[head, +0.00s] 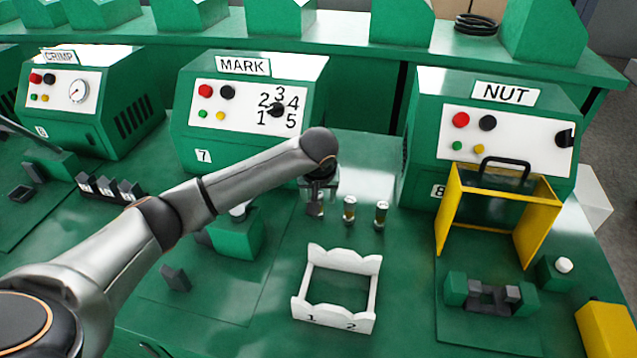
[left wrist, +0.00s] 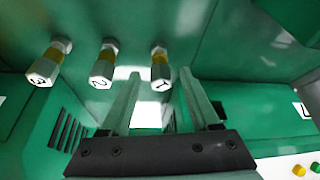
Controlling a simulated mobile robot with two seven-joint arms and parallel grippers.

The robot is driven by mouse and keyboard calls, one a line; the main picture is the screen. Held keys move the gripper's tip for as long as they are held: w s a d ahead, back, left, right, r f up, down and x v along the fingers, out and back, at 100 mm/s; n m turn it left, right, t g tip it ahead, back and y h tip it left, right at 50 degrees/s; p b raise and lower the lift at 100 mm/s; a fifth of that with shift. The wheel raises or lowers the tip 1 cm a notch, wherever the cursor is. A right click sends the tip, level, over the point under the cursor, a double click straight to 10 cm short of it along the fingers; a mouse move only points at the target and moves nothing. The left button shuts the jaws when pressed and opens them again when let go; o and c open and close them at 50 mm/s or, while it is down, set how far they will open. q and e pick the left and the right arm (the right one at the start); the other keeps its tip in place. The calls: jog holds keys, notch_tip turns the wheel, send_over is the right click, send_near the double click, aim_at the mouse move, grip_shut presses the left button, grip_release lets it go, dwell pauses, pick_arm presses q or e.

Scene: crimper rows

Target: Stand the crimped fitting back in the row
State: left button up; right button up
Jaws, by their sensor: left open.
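Three small metal fittings with brass-coloured bands stand upright in a row on the green bench: one (head: 315,209) under my left gripper, a middle one (head: 349,210) and a right one (head: 381,214). In the left wrist view their end faces read 3 (left wrist: 43,70), 2 (left wrist: 103,66) and what looks like 1 (left wrist: 161,70). My left gripper (head: 319,190) is open, with its fingers (left wrist: 160,78) on either side of the fitting marked 1. I cannot tell whether they touch it. My right gripper is in neither view.
A white frame (head: 367,296) marked 1 and 2 stands in front of the row. The MARK machine (head: 255,65) is behind, the NUT machine (head: 425,130) with its yellow guard (head: 449,212) to the right. A green fixture block (head: 237,236) is left of the gripper.

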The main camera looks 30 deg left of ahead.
pick_arm(q)
jog(key=v, duration=0.7)
jog(key=shift+s+r+p, duration=0.2)
jog(key=shift+r+p, duration=0.1)
jog(key=shift+r, duration=0.05)
